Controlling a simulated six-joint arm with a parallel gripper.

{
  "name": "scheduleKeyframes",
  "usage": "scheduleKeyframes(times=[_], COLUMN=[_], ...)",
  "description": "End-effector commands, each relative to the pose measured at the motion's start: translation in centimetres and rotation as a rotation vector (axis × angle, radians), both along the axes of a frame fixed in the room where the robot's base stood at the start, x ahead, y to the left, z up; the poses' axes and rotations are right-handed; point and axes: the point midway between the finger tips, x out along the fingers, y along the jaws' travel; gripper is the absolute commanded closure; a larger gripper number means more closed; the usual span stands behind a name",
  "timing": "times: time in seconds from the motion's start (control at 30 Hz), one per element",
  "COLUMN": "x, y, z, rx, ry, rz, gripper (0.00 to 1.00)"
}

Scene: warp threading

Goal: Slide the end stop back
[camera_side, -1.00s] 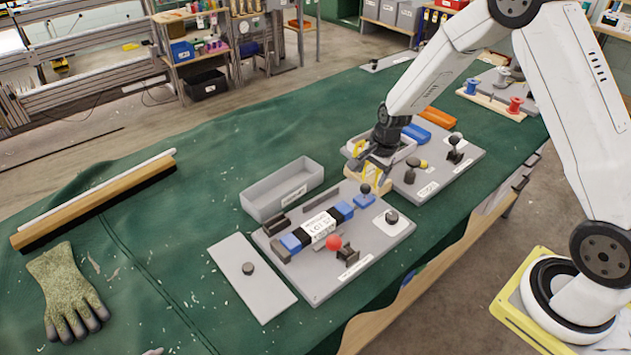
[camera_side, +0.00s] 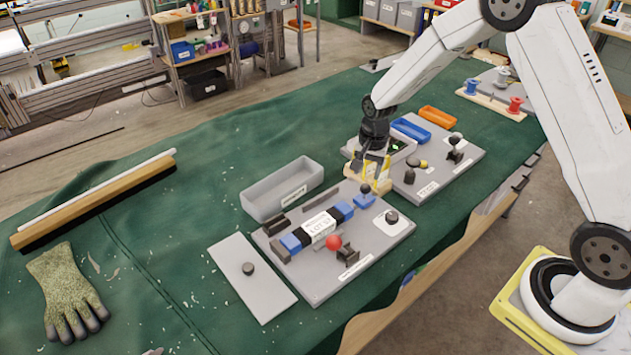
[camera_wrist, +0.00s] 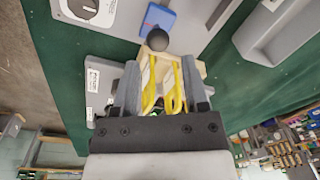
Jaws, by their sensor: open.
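The end stop looks to be the blue block (camera_side: 364,201) with a black ball knob (camera_side: 365,188), on the grey board (camera_side: 318,285) to the right of the white labelled block (camera_side: 320,228). The wrist view shows the blue block (camera_wrist: 157,18) and its round black knob (camera_wrist: 157,40) just beyond the fingertips. My gripper (camera_side: 373,182) is above and behind the knob in the side view. Contact with the knob cannot be told.
A red ball knob (camera_side: 333,242) stands on the same board. A grey open bin (camera_side: 270,203) lies behind it, and a grey plate (camera_side: 252,290) to its left. A second board (camera_side: 455,177) with knobs, plus blue (camera_side: 411,131) and orange (camera_side: 438,117) trays, lies beyond my gripper.

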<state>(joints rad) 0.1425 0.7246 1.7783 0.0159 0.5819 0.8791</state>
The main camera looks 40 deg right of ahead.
Motion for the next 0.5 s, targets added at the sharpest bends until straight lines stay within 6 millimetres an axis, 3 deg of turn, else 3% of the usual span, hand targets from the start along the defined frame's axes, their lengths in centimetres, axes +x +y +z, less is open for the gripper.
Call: scheduleKeyframes(times=[0.2, 0.5], x=[1.01, 1.32], y=[0.48, 0.33], z=[-0.08, 0.13], rx=[-0.104, -0.148], ry=[0.140, 0.200], rz=[0.328, 0.445], gripper=[0.43, 0.43])
